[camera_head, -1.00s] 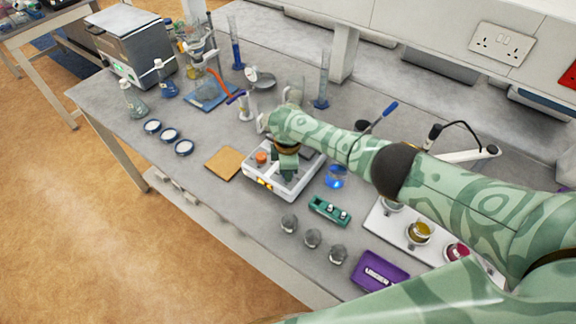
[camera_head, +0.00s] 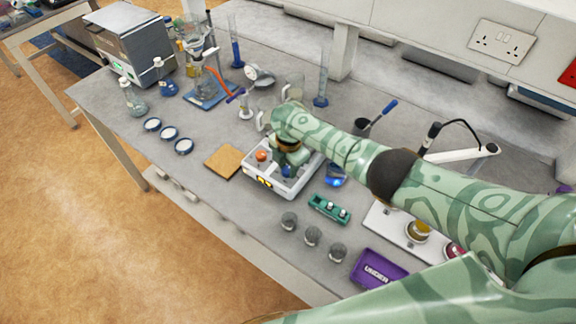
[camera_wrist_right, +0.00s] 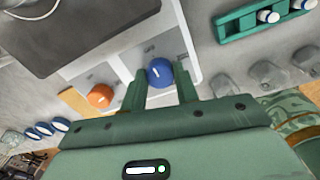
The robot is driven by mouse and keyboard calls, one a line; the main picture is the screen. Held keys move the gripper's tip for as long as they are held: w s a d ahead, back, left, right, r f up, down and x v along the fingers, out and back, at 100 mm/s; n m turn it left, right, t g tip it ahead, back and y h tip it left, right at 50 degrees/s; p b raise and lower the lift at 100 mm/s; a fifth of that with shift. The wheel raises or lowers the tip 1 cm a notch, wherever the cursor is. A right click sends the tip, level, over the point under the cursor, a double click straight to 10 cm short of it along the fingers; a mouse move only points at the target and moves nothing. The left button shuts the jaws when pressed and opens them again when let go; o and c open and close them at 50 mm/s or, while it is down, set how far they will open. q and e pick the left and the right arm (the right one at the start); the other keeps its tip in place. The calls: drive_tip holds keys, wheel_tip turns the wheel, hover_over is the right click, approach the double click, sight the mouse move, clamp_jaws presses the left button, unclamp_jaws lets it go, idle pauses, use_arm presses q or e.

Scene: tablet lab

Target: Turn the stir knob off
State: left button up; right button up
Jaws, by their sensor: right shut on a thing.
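The white hotplate stirrer (camera_head: 256,174) stands on the bench in the middle of the head view, with lit orange displays on its front. In the wrist view the orange knob (camera_wrist_right: 101,96) stands clear to the left. My right gripper (camera_wrist_right: 161,84) is shut on the blue knob (camera_wrist_right: 160,70), one finger on each side. A white mark shows on the blue knob's face. In the head view my right gripper (camera_head: 288,163) partly hides the plate. My left gripper is not in view.
A tan square mat (camera_head: 224,161) lies left of the stirrer. A teal vial rack (camera_head: 329,208), several small grey glass items (camera_head: 311,236) and a purple box (camera_head: 378,268) lie to the right and front. Glassware, including a tall cylinder (camera_head: 321,88), stands behind. The front-left bench edge is mostly clear.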

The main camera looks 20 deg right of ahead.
drive_tip(key=shift+a, duration=0.1)
idle(0.4)
drive_tip(key=o, duration=1)
drive_tip(key=r+p, duration=0.2)
drive_tip(key=r, duration=0.3)
drive_tip(key=r+p, duration=0.2)
drive_tip(key=r, duration=0.4)
drive_tip(key=r+p, duration=0.2)
drive_tip(key=r, duration=0.3)
drive_tip(key=shift+s+r+p, duration=0.2)
drive_tip(key=shift+s+p, duration=0.1)
drive_tip(key=shift+f, duration=0.15)
